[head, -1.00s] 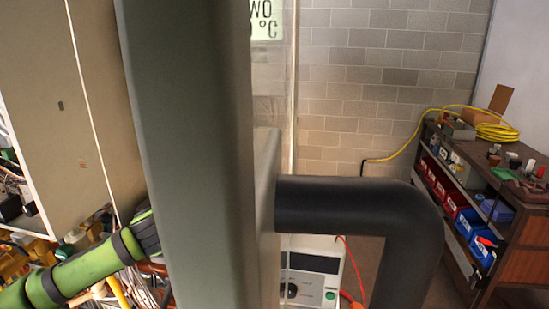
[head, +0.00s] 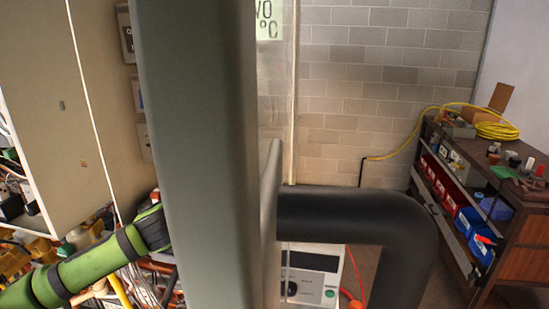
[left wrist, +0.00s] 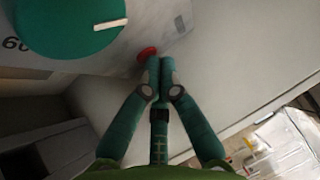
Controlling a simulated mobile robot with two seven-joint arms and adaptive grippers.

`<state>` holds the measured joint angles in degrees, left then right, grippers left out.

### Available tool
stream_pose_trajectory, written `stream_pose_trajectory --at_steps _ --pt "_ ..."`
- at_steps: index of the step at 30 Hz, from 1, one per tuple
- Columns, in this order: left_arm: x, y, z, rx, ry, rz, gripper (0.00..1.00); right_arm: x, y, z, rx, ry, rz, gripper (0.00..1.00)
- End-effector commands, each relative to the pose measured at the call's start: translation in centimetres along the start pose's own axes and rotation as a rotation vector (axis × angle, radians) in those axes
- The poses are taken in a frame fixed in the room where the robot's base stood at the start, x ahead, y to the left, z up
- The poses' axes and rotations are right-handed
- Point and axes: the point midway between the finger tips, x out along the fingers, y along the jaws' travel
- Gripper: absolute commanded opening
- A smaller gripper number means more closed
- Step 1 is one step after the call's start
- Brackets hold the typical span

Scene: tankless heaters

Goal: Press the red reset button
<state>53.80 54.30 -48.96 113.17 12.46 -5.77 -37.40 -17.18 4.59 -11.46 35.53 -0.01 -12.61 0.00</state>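The red reset button (left wrist: 147,53) is small and round on a pale panel in the left wrist view. My left gripper (left wrist: 160,66) has its green fingers together, with the tips right at the button's edge and partly covering it. I cannot tell whether the tips touch it. A large green dial (left wrist: 68,22) with a white mark sits to the left on the same panel. In the head view my left arm comes in from the left and its gripper is hidden behind a large grey-green upright panel (head: 200,150). My right gripper is not in view.
A thick black pipe (head: 350,218) sticks out right of the upright panel. A white control box (head: 315,275) with a dark knob stands below it. A brown workbench (head: 480,200) with bins is at the right. The floor between is partly clear.

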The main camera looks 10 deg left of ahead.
Motion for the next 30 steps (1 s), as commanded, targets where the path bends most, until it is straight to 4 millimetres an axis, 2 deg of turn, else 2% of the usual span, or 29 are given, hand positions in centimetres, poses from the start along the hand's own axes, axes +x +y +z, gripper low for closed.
stream_pose_trajectory --at_steps 12,23,30 --pt "-1.1 -0.3 -0.9 0.001 -0.001 0.000 0.00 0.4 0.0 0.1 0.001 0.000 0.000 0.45" --pt "-1.2 -0.4 -1.1 0.000 -0.001 0.000 0.00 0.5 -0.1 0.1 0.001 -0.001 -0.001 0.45" --pt "-2.8 -0.8 -2.6 0.002 0.000 0.001 0.00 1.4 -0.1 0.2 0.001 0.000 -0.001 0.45"
